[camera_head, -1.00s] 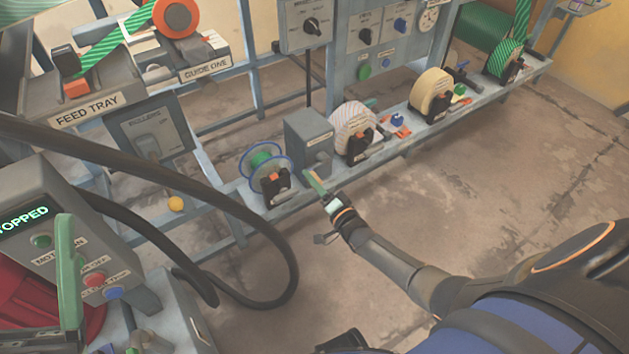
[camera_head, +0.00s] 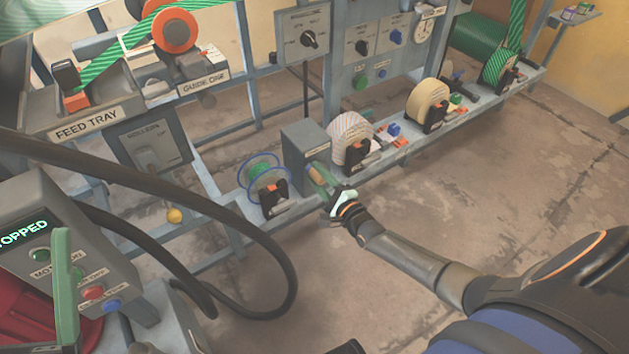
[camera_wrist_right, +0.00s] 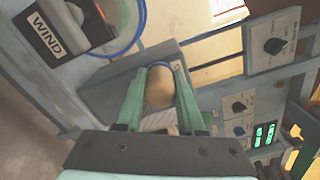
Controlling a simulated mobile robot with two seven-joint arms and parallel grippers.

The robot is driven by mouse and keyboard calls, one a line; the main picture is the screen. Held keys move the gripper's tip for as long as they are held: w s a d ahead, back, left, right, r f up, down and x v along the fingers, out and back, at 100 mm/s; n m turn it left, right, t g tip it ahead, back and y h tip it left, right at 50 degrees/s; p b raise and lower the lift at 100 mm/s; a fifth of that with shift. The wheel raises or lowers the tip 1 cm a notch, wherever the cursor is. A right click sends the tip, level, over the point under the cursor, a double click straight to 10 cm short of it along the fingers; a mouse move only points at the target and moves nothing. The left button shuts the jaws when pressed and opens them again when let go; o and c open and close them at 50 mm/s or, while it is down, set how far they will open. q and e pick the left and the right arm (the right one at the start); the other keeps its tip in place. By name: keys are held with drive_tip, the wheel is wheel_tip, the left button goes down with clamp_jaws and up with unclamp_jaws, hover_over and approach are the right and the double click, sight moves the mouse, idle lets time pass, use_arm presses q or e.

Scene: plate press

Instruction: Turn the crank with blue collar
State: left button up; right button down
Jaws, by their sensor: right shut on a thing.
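The crank (camera_head: 318,174) sticks out from the front of a grey box (camera_head: 305,142) on the lower rail. In the right wrist view its tan grip (camera_wrist_right: 160,90) lies between my fingers, with a thin blue collar (camera_wrist_right: 161,65) at its far end. My right gripper (camera_head: 322,180) is shut on this grip, one green finger on each side, as the right wrist view (camera_wrist_right: 160,95) shows. The crank's arm is mostly hidden behind the grip.
A blue-rimmed spool (camera_head: 264,178) stands left of the box, and a striped roll (camera_head: 351,140) stands close on its right. A black hose (camera_head: 225,205) loops across the left. A panel reading STOPPED (camera_head: 25,235) stands at lower left. The floor at right is clear.

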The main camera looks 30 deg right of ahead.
drive_tip(key=shift+d+r+m, duration=0.3)
drive_tip(key=shift+d+m, duration=0.1)
drive_tip(key=shift+m, duration=0.6)
drive_tip(key=c, duration=0.5)
unclamp_jaws()
drive_tip(key=shift+s+d, duration=0.1)
drive_tip(key=shift+s+d+p, duration=0.15)
drive_tip(key=shift+s+p, duration=0.3)
drive_tip(key=shift+s, duration=1.6)
drive_tip(key=shift+s+d+p, duration=0.15)
drive_tip(key=shift+s+p, duration=0.35)
drive_tip(key=shift+s, duration=1.5)
drive_tip(key=shift+s+d+p, duration=0.15)
drive_tip(key=shift+s+p, duration=0.3)
drive_tip(key=shift+s, duration=1.6)
